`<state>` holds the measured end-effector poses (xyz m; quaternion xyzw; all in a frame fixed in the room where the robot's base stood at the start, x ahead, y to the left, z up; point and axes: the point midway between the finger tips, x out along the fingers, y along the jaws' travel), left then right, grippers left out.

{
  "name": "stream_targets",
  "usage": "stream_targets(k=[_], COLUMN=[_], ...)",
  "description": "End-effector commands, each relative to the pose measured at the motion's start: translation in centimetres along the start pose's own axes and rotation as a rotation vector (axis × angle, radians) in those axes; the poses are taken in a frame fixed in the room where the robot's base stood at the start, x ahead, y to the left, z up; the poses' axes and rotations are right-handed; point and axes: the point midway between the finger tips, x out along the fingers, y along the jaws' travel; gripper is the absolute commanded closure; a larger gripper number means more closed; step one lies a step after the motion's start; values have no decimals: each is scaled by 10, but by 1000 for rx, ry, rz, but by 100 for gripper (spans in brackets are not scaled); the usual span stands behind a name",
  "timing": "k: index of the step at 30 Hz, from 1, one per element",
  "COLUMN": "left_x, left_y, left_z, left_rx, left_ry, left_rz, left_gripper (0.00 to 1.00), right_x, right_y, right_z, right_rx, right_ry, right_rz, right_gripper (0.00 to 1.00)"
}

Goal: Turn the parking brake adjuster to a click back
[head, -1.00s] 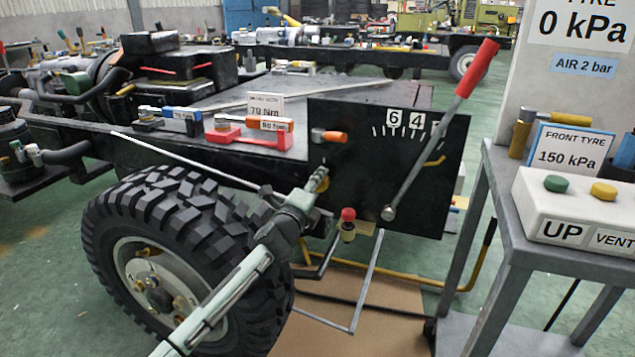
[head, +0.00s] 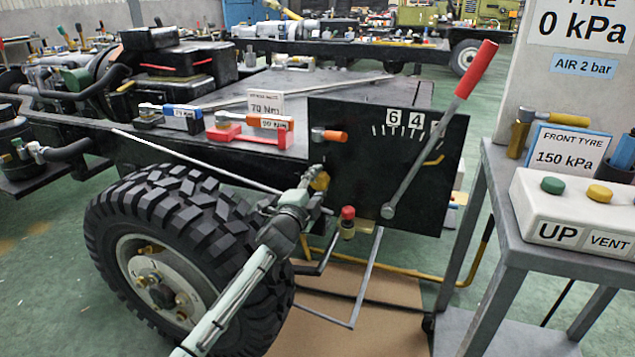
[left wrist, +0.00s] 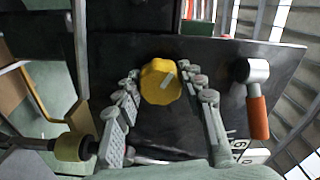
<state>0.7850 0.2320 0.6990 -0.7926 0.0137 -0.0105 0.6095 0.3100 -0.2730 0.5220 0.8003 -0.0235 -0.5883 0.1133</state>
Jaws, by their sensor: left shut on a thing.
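The yellow ribbed adjuster knob (head: 321,181) sits at the left edge of the black panel (head: 360,160). In the left wrist view the knob (left wrist: 158,88) shows a pale mark on its face. My left gripper (head: 311,180) is at the knob, and in the wrist view its fingers (left wrist: 165,92) stand on either side of it, shut on it. The lever (head: 430,145) with a red grip leans up to the right across the panel, beside the scale (head: 405,120) with numbers 6 and 4. My right gripper is not in view.
An orange-handled tool (head: 328,135) is on the panel above the knob. A red-topped fitting (head: 348,213) stands just below right. The large tyre (head: 120,215) is below left. A grey cart (head: 500,215) with a control box is at right.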

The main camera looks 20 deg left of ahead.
Motion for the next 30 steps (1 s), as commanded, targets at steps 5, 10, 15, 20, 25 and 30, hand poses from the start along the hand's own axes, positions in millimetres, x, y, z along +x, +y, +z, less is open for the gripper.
stream_targets(k=[5, 10, 15, 20, 25, 30], left_x=[0, 0, 0, 0, -1, -17], left_y=[0, -1, 0, 0, 0, 1], left_z=[1, 1, 1, 1, 0, 1], left_rx=[-4, -3, -2, -2, -2, -1], left_ry=[-2, -2, -1, -1, 0, 0], left_rz=[-1, -1, -1, 0, 0, 1], left_gripper=[90, 90, 43, 39, 39, 39], right_x=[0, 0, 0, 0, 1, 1], right_y=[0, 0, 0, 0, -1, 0], right_z=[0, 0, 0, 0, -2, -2], right_rx=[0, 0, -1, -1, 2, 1], right_ry=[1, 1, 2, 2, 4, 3], right_rz=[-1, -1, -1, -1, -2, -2], right_gripper=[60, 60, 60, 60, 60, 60])
